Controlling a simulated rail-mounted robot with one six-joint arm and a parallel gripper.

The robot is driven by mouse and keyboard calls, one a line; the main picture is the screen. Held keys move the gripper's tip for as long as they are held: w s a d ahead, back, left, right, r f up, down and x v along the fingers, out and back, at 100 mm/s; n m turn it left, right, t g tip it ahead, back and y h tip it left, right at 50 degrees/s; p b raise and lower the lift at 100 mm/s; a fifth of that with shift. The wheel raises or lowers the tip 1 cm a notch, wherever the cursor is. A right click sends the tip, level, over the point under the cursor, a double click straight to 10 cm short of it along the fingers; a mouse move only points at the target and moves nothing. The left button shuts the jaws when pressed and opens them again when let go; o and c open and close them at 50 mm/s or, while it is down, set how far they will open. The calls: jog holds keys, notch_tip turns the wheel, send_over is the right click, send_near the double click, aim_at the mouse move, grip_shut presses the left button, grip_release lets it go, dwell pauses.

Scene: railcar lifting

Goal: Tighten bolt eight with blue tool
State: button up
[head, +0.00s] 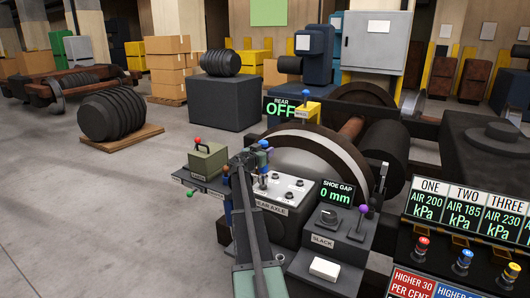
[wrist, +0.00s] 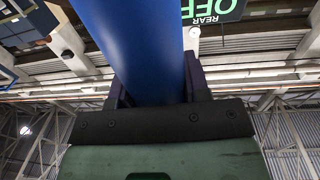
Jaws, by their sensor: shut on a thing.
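My gripper (wrist: 156,82) is shut on a thick blue tool (wrist: 145,35), with dark fingers on both sides of it in the wrist view. The tool runs up out of that view, so its far end is hidden. In the head view my arm reaches up to the grey rear axle panel (head: 292,187), and its end covers part of the panel's left side. The panel's top is pale with several small dark fittings. No number eight is readable, so I cannot tell which is bolt eight or whether the tool touches it.
A green box (head: 207,161) with a red knob stands left of my arm. A large wheel (head: 315,150) is behind the panel. The slack box (head: 325,240), with a purple-knobbed lever, and the shoe gap display (head: 337,193) are at right. The rear sign (head: 284,109) reads OFF.

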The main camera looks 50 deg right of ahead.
aim_at(265, 142)
jog(key=shift+f+b, duration=0.55)
dwell(0.4)
jog(key=shift+f+b, duration=0.25)
jog(key=shift+b, duration=0.05)
jog(key=shift+f+b, duration=0.8)
dwell(1.0)
dwell(0.9)
notch_tip(265, 142, up, 7)
jog(key=p, duration=0.7)
jog(key=shift+r, duration=0.1)
